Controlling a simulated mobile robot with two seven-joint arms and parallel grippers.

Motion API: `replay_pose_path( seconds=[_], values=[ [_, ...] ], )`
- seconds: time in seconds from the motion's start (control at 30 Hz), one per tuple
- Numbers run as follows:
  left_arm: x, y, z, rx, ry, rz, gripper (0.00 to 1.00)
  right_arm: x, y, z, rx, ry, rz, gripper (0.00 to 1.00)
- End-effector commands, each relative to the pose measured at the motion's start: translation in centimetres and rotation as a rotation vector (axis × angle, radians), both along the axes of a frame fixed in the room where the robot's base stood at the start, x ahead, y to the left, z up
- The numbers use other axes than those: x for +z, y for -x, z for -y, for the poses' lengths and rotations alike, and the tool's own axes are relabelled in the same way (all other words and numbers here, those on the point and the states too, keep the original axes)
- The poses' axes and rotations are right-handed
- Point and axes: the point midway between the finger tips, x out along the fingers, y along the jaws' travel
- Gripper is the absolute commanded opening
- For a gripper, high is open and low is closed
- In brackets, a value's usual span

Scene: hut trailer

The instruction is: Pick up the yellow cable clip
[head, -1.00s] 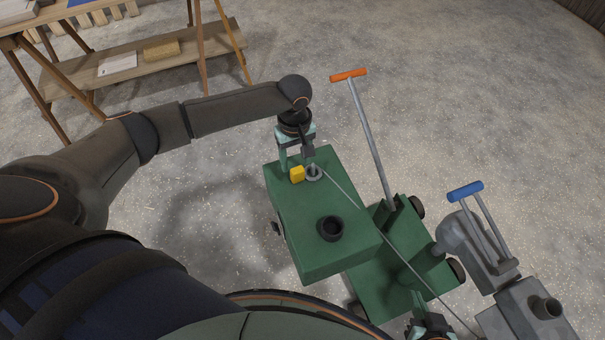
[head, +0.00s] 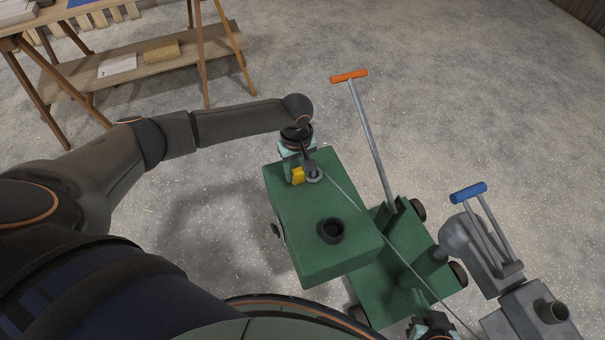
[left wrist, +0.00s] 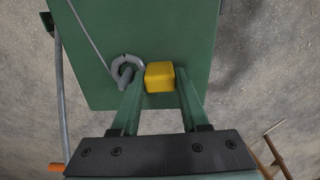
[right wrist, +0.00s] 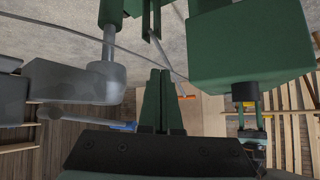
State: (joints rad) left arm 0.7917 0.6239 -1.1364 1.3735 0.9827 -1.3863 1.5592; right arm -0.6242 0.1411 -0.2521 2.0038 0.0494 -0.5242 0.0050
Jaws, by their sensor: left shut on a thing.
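The yellow cable clip (head: 298,175) is a small block on the top of the green box (head: 290,215), near its far edge. It also shows in the left wrist view (left wrist: 159,77). My left gripper (left wrist: 160,85) has one finger on each side of the clip and is shut on it. The clip appears still at the box top; I cannot tell whether it touches it. My right gripper (right wrist: 161,72) is shut and empty, its fingertips together; in the head view it is partly cut off at the bottom edge.
A grey ring (head: 314,175) sits right beside the clip, with a thin cable (head: 365,222) running from it. A dark round cup-like fitting (head: 332,229) stands on the box. An orange-handled rod (head: 349,76) and a grey machine with a blue handle (head: 468,192) stand to the right.

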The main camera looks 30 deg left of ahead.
Motion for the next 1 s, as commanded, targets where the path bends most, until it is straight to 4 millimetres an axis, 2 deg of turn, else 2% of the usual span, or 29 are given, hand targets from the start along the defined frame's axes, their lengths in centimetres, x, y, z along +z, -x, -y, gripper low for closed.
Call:
replay_pose_path(
  seconds=[0.03,0.17,0.57,0.67,1.0],
  values=[
    [0.0,0.0,0.0,0.000,0.000,0.000,0.15,-0.1,0.1,0.0,0.000,0.001,-0.003,0.00],
    [0.0,0.0,0.0,0.000,0.000,0.000,0.00,-0.2,0.3,0.0,0.001,0.001,-0.008,0.00],
    [0.6,0.0,0.0,0.000,0.001,0.002,0.00,-0.1,0.5,0.1,0.000,0.001,-0.010,0.00],
    [2.0,-0.1,0.0,0.000,0.000,0.002,0.00,0.3,0.4,0.1,-0.001,0.001,-0.008,0.00],
    [8.5,0.0,0.0,0.000,0.001,0.002,0.00,1.0,0.8,1.1,-0.020,0.014,-0.006,0.00]
  ],
)
